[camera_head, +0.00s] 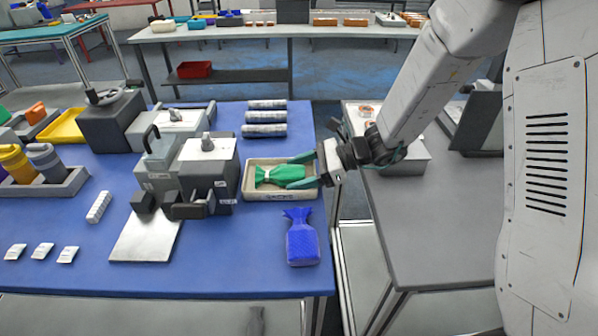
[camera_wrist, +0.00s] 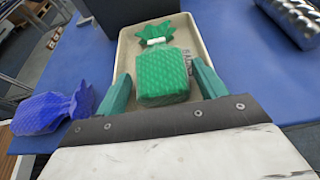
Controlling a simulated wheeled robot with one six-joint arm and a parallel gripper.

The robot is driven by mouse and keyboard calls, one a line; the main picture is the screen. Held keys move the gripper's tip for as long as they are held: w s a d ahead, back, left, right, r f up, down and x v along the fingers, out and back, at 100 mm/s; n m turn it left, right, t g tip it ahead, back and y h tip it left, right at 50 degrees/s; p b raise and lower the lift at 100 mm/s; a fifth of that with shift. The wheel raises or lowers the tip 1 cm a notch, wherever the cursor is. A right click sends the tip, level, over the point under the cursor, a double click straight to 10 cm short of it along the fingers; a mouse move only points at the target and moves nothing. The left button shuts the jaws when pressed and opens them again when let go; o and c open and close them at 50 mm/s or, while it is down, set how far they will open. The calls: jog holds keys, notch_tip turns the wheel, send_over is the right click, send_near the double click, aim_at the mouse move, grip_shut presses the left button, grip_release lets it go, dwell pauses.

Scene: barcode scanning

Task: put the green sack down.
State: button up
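The green sack (camera_head: 271,174) lies in a shallow beige tray (camera_head: 250,194) near the right side of the blue table. In the wrist view, the sack (camera_wrist: 163,75) lies lengthwise with its tied, frilled end away from me. My gripper (camera_head: 296,170) reaches in from the right, with its teal fingers on either side of the sack. In the wrist view, my gripper (camera_wrist: 162,70) is open, with a narrow gap between each finger and the sack. The underside of the sack is hidden, so its contact with the tray floor cannot be seen.
A blue sack (camera_head: 303,243) lies in front of the tray. Grey machines (camera_head: 207,165) stand close to its left, and several silvery rolls (camera_head: 265,117) lie behind it. A grey table (camera_head: 440,220) stands to the right across a gap.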

jog(key=v, duration=1.2)
jog(key=s+d+r+n+g+h, duration=0.1)
jog(key=s+r+n+h, duration=0.3)
jog(key=s, duration=0.3)
jog(key=s+r+n+g+h, duration=0.1)
jog(key=s+r+n, duration=0.3)
jog(key=s+n, duration=0.15)
jog(key=s+d+r+n+t+h, duration=0.3)
jog(key=s+d+n+h, duration=0.5)
jog(key=s+d, duration=0.3)
jog(key=s+r+n, duration=0.1)
jog(key=s, duration=0.2)
jog(key=shift+s, duration=0.25)
dwell(0.7)
